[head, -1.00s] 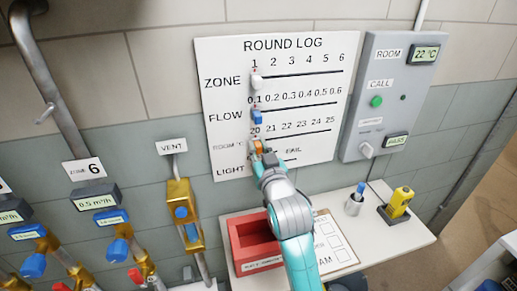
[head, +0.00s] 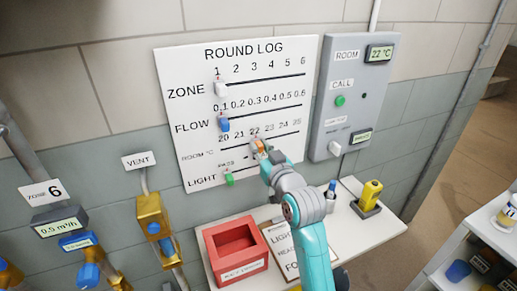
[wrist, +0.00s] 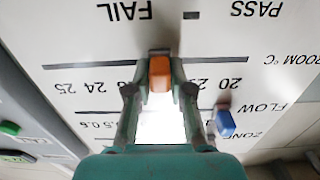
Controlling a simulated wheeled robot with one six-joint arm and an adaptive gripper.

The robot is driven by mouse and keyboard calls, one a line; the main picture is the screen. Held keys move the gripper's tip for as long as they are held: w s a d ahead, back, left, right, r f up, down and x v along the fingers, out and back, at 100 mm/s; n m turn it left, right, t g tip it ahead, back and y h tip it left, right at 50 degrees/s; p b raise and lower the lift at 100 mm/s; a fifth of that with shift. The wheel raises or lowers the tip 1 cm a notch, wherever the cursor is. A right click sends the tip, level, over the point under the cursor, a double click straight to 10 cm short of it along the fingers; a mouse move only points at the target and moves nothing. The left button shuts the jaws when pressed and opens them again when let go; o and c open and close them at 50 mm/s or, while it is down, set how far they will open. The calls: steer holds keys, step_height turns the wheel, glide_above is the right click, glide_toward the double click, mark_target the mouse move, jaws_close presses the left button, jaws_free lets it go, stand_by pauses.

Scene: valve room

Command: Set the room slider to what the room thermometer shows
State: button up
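The round log board (head: 290,60) hangs on the wall with zone, flow, room and light rows. The orange room slider (head: 257,145) sits at about the 22 mark of its row. In the wrist view the orange slider (wrist: 160,73) is between the fingers of my gripper (wrist: 160,85), which look shut on it; the scale is upside down there, and the slider covers the place between 21 and 23. My gripper (head: 264,153) partly hides the slider in the head view. The room thermometer (head: 380,53) on the grey panel reads 22 °C.
The white zone slider (head: 221,89) is at 1, the blue flow slider (head: 223,124) near 0.1, and the green light slider (head: 228,179) at the left. A red tray (head: 207,245) and a yellow device (head: 370,195) stand on the shelf below.

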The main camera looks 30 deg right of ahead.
steer(key=o, duration=0.3)
steer(key=s, duration=1.2)
steer(key=shift+a, duration=0.35)
steer(key=s+a+f+g, duration=0.1)
steer(key=s+a+f, duration=0.2)
steer(key=s+f, duration=0.55)
steer(key=s+a+f+g, duration=0.1)
steer(key=s+a+f, duration=0.1)
steer(key=s+f, duration=0.7)
steer(key=s+a+f, duration=0.1)
steer(key=s+f, duration=0.1)
steer(key=s, duration=0.8)
steer(key=s+a+f+g+y, duration=0.1)
steer(key=s+a+f, duration=0.1)
steer(key=s, duration=0.9)
steer(key=shift+s+a+n, duration=0.2)
steer(key=shift+s+n, duration=0.1)
